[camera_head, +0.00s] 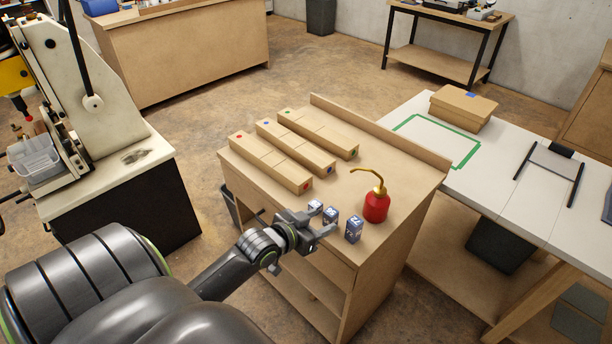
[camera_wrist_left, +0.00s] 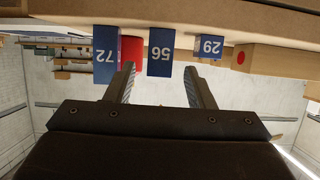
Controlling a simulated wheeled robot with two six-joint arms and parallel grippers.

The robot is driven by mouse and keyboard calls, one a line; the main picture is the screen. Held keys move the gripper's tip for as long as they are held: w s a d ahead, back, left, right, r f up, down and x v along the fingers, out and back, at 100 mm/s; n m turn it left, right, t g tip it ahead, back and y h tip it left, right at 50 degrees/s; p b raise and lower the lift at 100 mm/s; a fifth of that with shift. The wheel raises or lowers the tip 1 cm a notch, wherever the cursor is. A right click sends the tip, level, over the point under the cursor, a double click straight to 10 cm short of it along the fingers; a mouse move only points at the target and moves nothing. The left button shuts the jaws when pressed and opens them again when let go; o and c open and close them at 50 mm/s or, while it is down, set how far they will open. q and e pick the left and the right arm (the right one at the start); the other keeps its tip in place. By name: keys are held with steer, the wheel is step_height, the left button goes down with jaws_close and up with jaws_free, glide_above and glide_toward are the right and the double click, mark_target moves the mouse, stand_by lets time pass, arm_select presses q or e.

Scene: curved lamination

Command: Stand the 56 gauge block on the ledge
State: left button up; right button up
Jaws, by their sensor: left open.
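The blue 56 gauge block (camera_wrist_left: 160,55) stands on the wooden bench in the left wrist view, which shows it upside down. It is the middle block (camera_head: 330,217) of a row of three near the bench's front edge in the head view. My left gripper (camera_head: 320,222) is open and empty in front of the row. In the left wrist view, the 56 block appears between the fingertips of the left gripper (camera_wrist_left: 160,70); contact cannot be told. A raised wooden strip (camera_head: 380,132) runs along the bench's back edge; whether it is the ledge is unclear. My right gripper is not in view.
The 72 block (camera_wrist_left: 105,66) and the 29 block (camera_wrist_left: 209,47) flank the 56 block. A red oil can (camera_head: 376,207) with a brass spout stands close to the right. Three long wooden pieces (camera_head: 270,163) lie on the bench's left. The bench top behind the can is clear.

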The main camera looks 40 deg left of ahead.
arm_select(q)
steer(key=v, duration=0.5)
steer(key=s+a+f+n+g+y, duration=0.1)
steer(key=s+a+f+g, duration=0.15)
steer(key=f, duration=0.75)
steer(key=s+a+f+g+y, duration=0.15)
steer(key=s+f, duration=0.25)
steer(key=f, duration=0.5)
steer(key=s+a+f+n+g, duration=0.15)
steer(key=s+f, duration=0.25)
steer(key=f, duration=0.6)
steer(key=s+d+f+g, duration=0.3)
steer(key=s+f, duration=0.5)
steer(key=s, duration=0.4)
steer(key=s+d+f+m+g, duration=0.1)
steer(key=s+d+f+g, duration=0.3)
steer(key=s+f, duration=0.5)
steer(key=s+d, duration=0.1)
steer(key=s, duration=0.2)
steer(key=shift+s+d, duration=0.2)
steer(key=shift+d, duration=0.1)
steer(key=shift+h, duration=0.25)
